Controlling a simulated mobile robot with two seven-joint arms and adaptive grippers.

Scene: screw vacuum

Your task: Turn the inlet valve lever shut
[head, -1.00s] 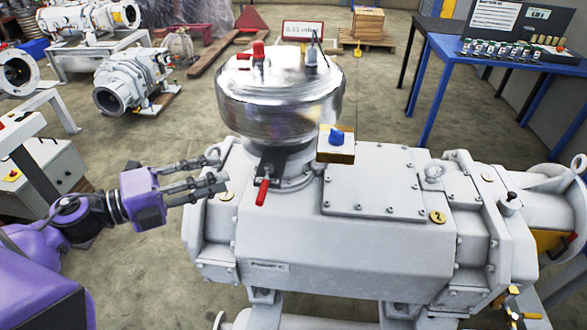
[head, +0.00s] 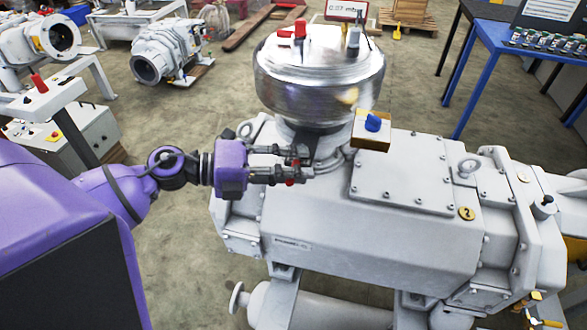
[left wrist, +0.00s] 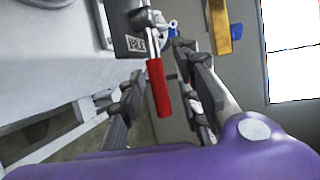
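The inlet valve lever has a red grip that shows clearly in the left wrist view (left wrist: 158,90), joined to a metal arm at a dark labelled block (left wrist: 131,44). In the head view, the lever is mostly hidden behind my left gripper (head: 300,165), with small bits of red showing. The gripper is at the valve below the shiny round chamber (head: 318,80). In the left wrist view its two fingers stand apart, one on each side of the red grip, with gaps visible, so it is open around the lever. My right gripper is in neither view.
The grey pump body (head: 370,235) fills the space below and right of the gripper. A box with a blue knob (head: 372,122) stands right of the chamber's base. A control cabinet (head: 75,142) is at the left. A blue table (head: 485,62) is at the back right.

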